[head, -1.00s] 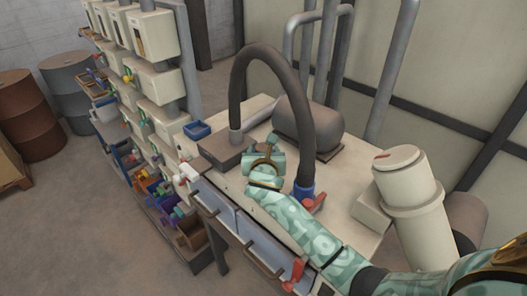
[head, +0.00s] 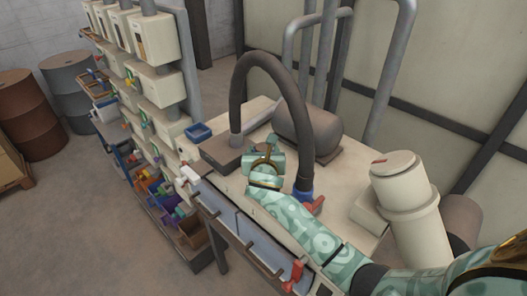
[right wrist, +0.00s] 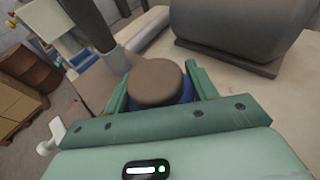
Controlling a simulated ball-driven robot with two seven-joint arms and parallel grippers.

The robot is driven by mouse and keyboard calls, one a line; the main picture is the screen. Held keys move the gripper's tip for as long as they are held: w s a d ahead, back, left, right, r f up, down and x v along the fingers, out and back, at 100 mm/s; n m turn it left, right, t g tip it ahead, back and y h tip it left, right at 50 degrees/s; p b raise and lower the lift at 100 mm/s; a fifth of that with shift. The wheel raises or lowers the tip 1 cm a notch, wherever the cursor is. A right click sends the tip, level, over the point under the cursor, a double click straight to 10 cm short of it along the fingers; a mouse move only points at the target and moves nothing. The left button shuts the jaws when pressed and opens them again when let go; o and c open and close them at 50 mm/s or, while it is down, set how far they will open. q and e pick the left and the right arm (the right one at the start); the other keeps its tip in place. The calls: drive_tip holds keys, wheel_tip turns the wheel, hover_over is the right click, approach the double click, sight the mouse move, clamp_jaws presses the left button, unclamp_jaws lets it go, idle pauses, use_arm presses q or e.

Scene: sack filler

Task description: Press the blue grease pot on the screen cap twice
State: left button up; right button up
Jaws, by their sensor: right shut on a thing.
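My right gripper (right wrist: 160,84) is shut on the blue grease pot (right wrist: 183,98), which has a round brown top and blue sides. The green fingers stand on either side of it. In the head view the right gripper (head: 264,160) is over the pale machine top, beside a flat grey-brown box (head: 221,152) from which the dark hose rises. I cannot tell for sure which part is the screen cap, or whether the pot touches it; the pot's underside is hidden. My left gripper is not in view.
The dark hose (head: 238,85) arches over my right gripper and ends at a blue collar (head: 303,194) near a red handle (head: 314,205). A dark rounded motor (head: 305,128) stands behind. A rack with several coloured bins (head: 160,190) is at left. Open floor lies front left.

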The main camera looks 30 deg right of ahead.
sight(263, 143)
drive_tip(key=shift+r, duration=0.1)
wheel_tip(263, 143, up, 3)
drive_tip(key=p, duration=0.3)
drive_tip(key=shift+r, duration=0.95)
